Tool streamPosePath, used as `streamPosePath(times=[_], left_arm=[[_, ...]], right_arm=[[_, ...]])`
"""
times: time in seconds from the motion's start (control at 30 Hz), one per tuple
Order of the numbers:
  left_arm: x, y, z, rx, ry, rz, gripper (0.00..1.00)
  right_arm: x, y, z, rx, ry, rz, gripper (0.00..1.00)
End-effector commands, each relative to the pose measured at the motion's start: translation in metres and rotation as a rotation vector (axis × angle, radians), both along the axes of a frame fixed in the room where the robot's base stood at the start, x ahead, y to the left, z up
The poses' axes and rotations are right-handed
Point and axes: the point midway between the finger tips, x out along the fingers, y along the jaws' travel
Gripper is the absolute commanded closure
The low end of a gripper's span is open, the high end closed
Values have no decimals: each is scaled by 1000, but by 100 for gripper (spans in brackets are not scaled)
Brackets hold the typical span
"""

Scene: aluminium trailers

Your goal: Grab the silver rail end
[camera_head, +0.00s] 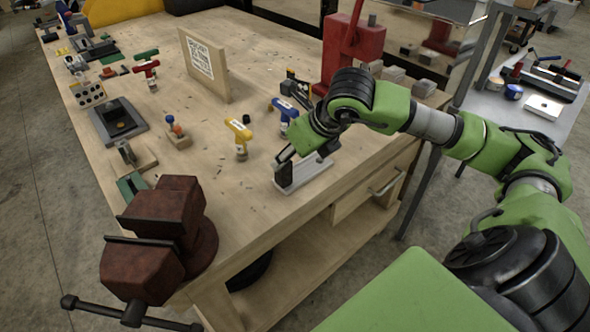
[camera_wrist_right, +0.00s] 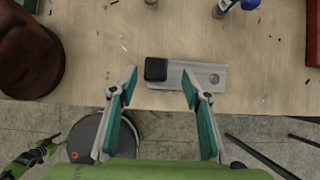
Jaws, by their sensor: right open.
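The silver rail end (camera_head: 305,176) lies on the wooden workbench near its front edge. In the right wrist view the rail end (camera_wrist_right: 202,76) is a flat silver bar with a round mark near its right end and a black block (camera_wrist_right: 156,69) at its left end. My right gripper (camera_head: 301,160) is just above the rail end, with its jaws open. Its fingertips (camera_wrist_right: 158,73) are apart, one on each side of the black block in the picture. The silver bar extends right past the right fingertip. Whether the fingers touch it I cannot tell. My left gripper is not in the head view.
Yellow (camera_head: 239,138) and blue (camera_head: 285,112) handled tools stand behind the rail end. A dark red vise (camera_head: 165,225) is at the front left corner. A red press (camera_head: 352,45) and a wooden sign (camera_head: 204,65) stand farther back. The bench between vise and rail end is mostly clear.

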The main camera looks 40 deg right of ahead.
Motion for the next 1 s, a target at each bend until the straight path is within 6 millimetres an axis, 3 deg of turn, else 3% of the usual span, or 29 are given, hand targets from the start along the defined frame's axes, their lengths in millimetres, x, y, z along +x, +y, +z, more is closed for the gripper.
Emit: streamPosePath(times=[0.13,0.3,0.57,0.73,1.0], left_arm=[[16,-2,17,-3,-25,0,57],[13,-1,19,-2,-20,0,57],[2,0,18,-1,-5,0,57],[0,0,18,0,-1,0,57],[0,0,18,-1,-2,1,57]], right_arm=[[10,9,-17,6,5,2,56],[21,8,-35,3,3,-1,56],[23,8,-39,0,1,1,56],[23,8,-38,1,1,1,98],[23,8,-37,1,-2,1,100]])
